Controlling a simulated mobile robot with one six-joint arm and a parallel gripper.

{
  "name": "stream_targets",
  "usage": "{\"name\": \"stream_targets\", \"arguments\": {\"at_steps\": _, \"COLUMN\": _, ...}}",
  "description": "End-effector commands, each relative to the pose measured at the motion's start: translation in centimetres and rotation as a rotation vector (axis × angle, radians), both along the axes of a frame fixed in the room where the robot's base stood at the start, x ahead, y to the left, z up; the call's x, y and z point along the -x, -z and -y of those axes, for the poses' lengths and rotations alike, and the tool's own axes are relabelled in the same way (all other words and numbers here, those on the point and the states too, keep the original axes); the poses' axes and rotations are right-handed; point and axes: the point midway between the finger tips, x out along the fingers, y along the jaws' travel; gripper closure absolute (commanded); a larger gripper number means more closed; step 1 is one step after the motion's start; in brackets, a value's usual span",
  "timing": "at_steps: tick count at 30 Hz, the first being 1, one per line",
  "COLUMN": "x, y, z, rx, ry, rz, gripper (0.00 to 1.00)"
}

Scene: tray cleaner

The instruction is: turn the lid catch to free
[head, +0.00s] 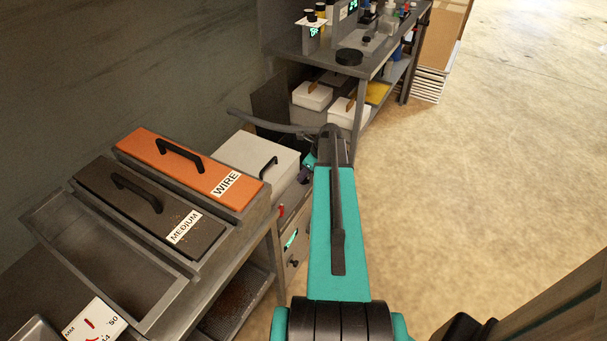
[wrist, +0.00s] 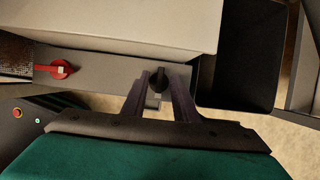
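In the wrist view a small black catch (wrist: 159,77) sits on the grey front face just under the pale lid (wrist: 120,22). My gripper (wrist: 163,82) reaches toward that face with one finger on each side of the catch. The fingers are apart, and gaps show between them and the catch. Whether the tips touch the face is unclear. In the head view the pale lid (head: 256,160) with its black handle is shut on the cleaner, right of the orange lid. My arm hides the catch and most of my gripper there.
A red knob (wrist: 60,69) is left of the catch on the same face. A panel with small lit buttons (wrist: 38,121) is below it. An open dark bin (wrist: 248,55) stands to the right. Orange (head: 170,165) and dark (head: 140,205) lidded trays stand at left.

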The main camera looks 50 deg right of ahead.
Motion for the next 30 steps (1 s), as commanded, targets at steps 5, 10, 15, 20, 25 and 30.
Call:
{"name": "stream_targets", "arguments": {"at_steps": 5, "x": -0.26, "y": 0.54, "z": -0.09, "rx": -0.001, "ry": -0.001, "rz": 0.000, "gripper": 0.73}}
{"name": "stream_targets", "arguments": {"at_steps": 10, "x": -0.27, "y": 0.56, "z": -0.12, "rx": 0.000, "ry": -0.001, "rz": 0.000, "gripper": 0.73}}
{"name": "stream_targets", "arguments": {"at_steps": 15, "x": -0.27, "y": 0.56, "z": -0.13, "rx": 0.000, "ry": -0.001, "rz": 0.000, "gripper": 0.87}}
{"name": "stream_targets", "arguments": {"at_steps": 20, "x": -0.27, "y": 0.55, "z": -0.15, "rx": -0.001, "ry": -0.001, "rz": 0.000, "gripper": 1.00}}
{"name": "stream_targets", "arguments": {"at_steps": 25, "x": -0.29, "y": 0.54, "z": -0.15, "rx": -0.001, "ry": -0.006, "rz": 0.000, "gripper": 1.00}}
{"name": "stream_targets", "arguments": {"at_steps": 30, "x": -0.34, "y": 0.50, "z": -0.11, "rx": -0.001, "ry": -0.030, "rz": 0.000, "gripper": 1.00}}
